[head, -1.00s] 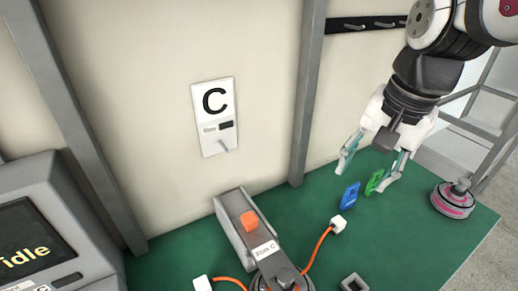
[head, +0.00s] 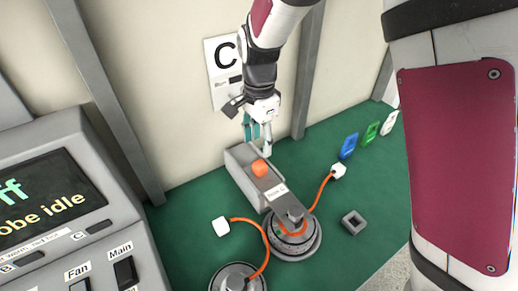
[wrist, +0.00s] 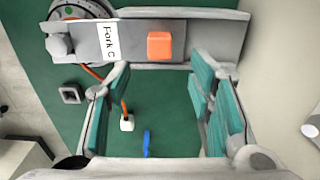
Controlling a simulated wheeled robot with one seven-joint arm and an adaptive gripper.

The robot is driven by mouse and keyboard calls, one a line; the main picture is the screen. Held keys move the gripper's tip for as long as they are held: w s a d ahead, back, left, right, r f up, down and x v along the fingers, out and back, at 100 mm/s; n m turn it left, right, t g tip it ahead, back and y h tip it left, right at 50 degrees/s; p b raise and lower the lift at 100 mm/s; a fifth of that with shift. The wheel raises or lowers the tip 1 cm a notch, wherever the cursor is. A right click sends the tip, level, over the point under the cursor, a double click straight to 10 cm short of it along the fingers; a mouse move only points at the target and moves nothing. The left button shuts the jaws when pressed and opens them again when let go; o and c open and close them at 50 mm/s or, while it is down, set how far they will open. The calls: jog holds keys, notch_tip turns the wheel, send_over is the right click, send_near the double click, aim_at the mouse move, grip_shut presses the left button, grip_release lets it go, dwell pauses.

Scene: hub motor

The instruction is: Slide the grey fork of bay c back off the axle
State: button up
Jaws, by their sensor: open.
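The grey fork of bay C (head: 250,180) lies on a grey rail with an orange block (head: 260,168) on top and a "Fork C" label. Its near end reaches over the round hub (head: 292,237), where the axle is. In the wrist view the fork (wrist: 207,42) runs across the top, with the orange block (wrist: 159,45) near its middle. My gripper (head: 259,142) is open and empty, above and behind the far end of the fork. In the wrist view its fingers (wrist: 157,112) are spread wide, and the orange block is beyond the fingertips, apart from them.
Orange cables with white plugs (head: 221,227) flank the hub. A second round part (head: 237,278) sits at the front. Blue (head: 348,146), green (head: 370,133) and white tags stand to the right. A grey square nut (head: 353,222) lies on the green bench. A console (head: 70,200) is at left.

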aim_at(260, 164)
notch_tip(260, 164, down, 10)
jog(key=shift+r, duration=0.2)
jog(key=shift+w, duration=0.1)
grip_shut()
